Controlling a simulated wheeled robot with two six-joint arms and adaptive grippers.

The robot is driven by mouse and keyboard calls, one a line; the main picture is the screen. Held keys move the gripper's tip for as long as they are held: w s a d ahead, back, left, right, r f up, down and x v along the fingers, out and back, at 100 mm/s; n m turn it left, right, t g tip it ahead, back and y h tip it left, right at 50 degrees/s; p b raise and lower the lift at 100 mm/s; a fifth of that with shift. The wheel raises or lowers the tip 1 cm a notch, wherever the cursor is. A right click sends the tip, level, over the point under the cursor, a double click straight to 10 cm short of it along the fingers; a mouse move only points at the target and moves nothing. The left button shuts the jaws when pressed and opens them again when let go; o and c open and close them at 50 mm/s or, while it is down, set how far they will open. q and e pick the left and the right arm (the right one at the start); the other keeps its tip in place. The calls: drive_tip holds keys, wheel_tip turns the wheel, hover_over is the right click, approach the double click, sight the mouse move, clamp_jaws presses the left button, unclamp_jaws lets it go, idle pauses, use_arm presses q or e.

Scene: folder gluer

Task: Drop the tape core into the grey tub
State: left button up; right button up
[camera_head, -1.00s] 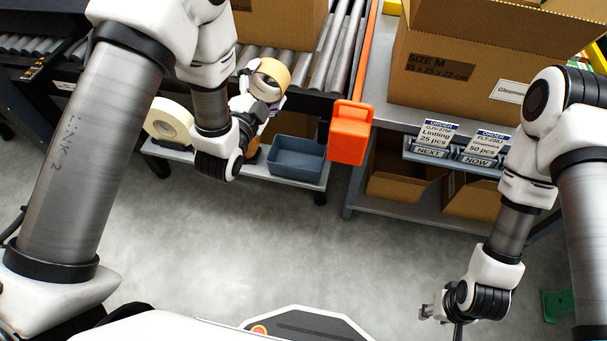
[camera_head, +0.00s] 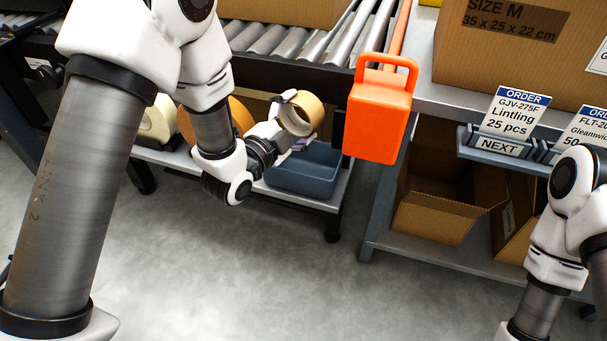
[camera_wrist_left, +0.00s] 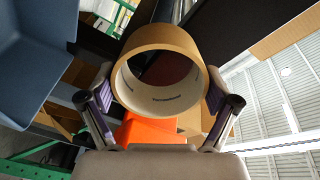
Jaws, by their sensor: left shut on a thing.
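The tape core (camera_head: 301,113) is a tan cardboard ring with a pale inside. My left gripper (camera_head: 290,118) is shut on it and holds it in the air, in front of the conveyor. In the left wrist view the tape core (camera_wrist_left: 160,52) sits between the two fingers of my left gripper (camera_wrist_left: 158,100), its opening facing the camera. The grey tub (camera_head: 303,180) is a blue-grey open bin on the low shelf, below the tape core in the head view and partly hidden by the gripper. It also shows at the left of the left wrist view (camera_wrist_left: 35,65). My right gripper is out of view.
An orange box with a handle (camera_head: 377,118) hangs right of the tub. Roller conveyor (camera_head: 300,45) lies behind. Cardboard boxes (camera_head: 435,215) and order cards (camera_head: 513,118) are at the right. The floor in front is clear.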

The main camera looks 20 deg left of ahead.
sight(298, 133)
use_arm(q)
wheel_tip(298, 133, down, 4)
drive_tip(key=shift+r+b, duration=0.1)
drive_tip(key=shift+b, duration=1)
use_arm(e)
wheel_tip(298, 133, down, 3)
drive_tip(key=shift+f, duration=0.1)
use_arm(q)
drive_tip(key=o, duration=1.2)
drive_tip(key=v, duration=0.7)
drive_tip(key=shift+s+a, duration=0.1)
drive_tip(key=shift+s, duration=0.15)
